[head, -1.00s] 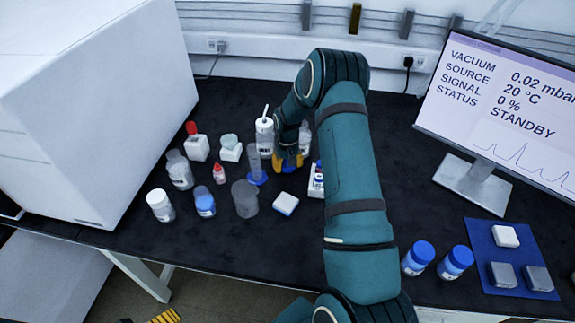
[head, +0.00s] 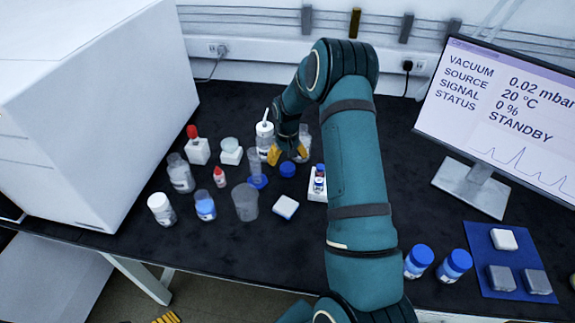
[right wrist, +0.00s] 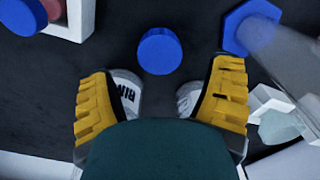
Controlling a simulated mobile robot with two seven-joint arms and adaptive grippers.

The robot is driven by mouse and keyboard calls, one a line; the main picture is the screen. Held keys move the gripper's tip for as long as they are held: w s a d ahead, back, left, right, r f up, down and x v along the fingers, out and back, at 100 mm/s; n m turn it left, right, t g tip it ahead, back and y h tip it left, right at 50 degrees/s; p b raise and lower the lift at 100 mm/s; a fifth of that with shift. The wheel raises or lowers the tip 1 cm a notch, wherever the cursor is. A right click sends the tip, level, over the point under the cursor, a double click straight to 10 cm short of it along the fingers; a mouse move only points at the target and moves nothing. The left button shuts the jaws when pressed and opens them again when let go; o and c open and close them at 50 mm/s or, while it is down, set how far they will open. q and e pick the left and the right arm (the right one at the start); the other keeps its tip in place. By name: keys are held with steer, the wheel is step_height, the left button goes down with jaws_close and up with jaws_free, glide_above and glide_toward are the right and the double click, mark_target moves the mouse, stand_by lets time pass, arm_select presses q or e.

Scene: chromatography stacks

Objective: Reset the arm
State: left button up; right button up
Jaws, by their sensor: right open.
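My right gripper (head: 287,155) is open over the back middle of the dark bench, its yellow fingers apart. In the right wrist view the two fingers (right wrist: 161,105) stand wide apart with nothing held between them. A round blue cap (head: 287,170) sits just in front of the gripper and apart from it; it also shows in the right wrist view (right wrist: 160,52). Whether anything is under the cap cannot be told. A yellow ridged piece at the bottom edge, seemingly my left gripper (head: 165,318), is mostly cut off.
A white bottle with a straw (head: 265,137) and a clear bottle (head: 303,145) stand close by the gripper. A cylinder on a blue foot (head: 256,168), a white vial rack (head: 315,193) and several bottles crowd around.

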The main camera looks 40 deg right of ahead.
step_height(320, 180, up, 7)
steer(key=shift+p, duration=0.4)
steer(key=shift+r, duration=0.1)
